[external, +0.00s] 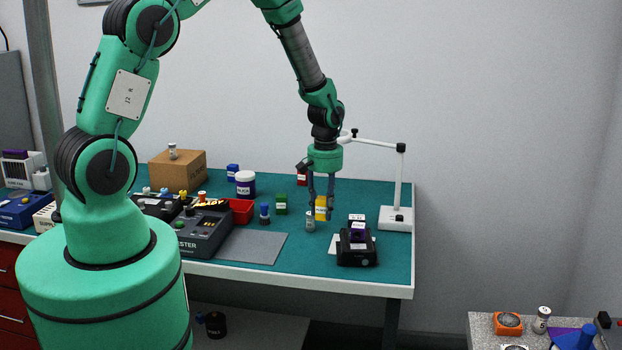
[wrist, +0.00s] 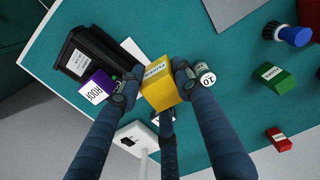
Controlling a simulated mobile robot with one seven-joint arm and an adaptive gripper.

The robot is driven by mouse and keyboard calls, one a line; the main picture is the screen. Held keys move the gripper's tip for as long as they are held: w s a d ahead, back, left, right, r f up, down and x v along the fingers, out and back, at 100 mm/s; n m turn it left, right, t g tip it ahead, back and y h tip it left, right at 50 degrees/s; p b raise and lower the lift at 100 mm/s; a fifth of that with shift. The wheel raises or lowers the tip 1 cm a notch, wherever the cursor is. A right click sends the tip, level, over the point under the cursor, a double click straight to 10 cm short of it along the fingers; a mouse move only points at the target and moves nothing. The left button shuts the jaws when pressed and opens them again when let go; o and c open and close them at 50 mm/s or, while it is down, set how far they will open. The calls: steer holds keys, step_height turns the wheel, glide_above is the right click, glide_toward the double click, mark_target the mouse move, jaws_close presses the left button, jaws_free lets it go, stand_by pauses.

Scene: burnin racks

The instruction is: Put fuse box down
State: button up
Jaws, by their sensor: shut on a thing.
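The fuse box is a yellow box with a white label, in the wrist view (wrist: 160,90) between the fingers of my gripper (wrist: 153,88). In the external view the yellow box (external: 321,209) shows between the fingertips of my gripper (external: 321,205), above the right part of the green table top (external: 390,259). My gripper points down and is shut on the box. I cannot tell exactly how high the box is over the table.
A small labelled cylinder (external: 310,222) is close on the left. A green box (external: 281,204) and a white stand (external: 396,216) are near. Clear table lies in front of the cylinder.

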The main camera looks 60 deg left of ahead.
steer(key=shift+n+p, duration=0.35)
steer(key=shift+n, duration=0.05)
stand_by(0.4)
steer(key=shift+w, duration=0.15)
steer(key=p, duration=0.1)
glide_above(358, 217)
steer(key=shift+w+f, duration=0.1)
steer(key=shift+f, duration=0.65)
steer(key=shift+f, duration=0.1)
steer(key=shift+f+p, duration=0.45)
steer(key=shift+f, duration=1.2)
steer(key=shift+f, duration=0.2)
steer(key=o, duration=1.3)
steer(key=shift+c, duration=0.2)
steer(key=shift+r, duration=0.1)
